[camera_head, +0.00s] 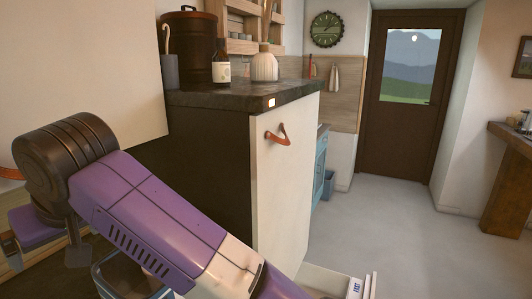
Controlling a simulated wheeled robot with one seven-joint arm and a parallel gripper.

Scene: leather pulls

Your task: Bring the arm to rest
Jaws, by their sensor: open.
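My arm, purple and white with a dark joint, reaches from the bottom centre up to the left in the head view. My gripper (44,252) hangs at the lower left below the dark joint. Its two grey finger parts stand apart, and I see nothing held between them. It is clear of the cream cabinet front (288,185) with the leather pull (278,136). Part of the gripper is hidden behind the arm's own body.
A dark counter (225,97) carries a brown canister (189,45), a bottle (220,66) and a vase (264,68). A drawer (325,279) stands out at the bottom centre. A blue-rimmed bin (112,276) sits below my arm. Open floor (420,255) lies to the right.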

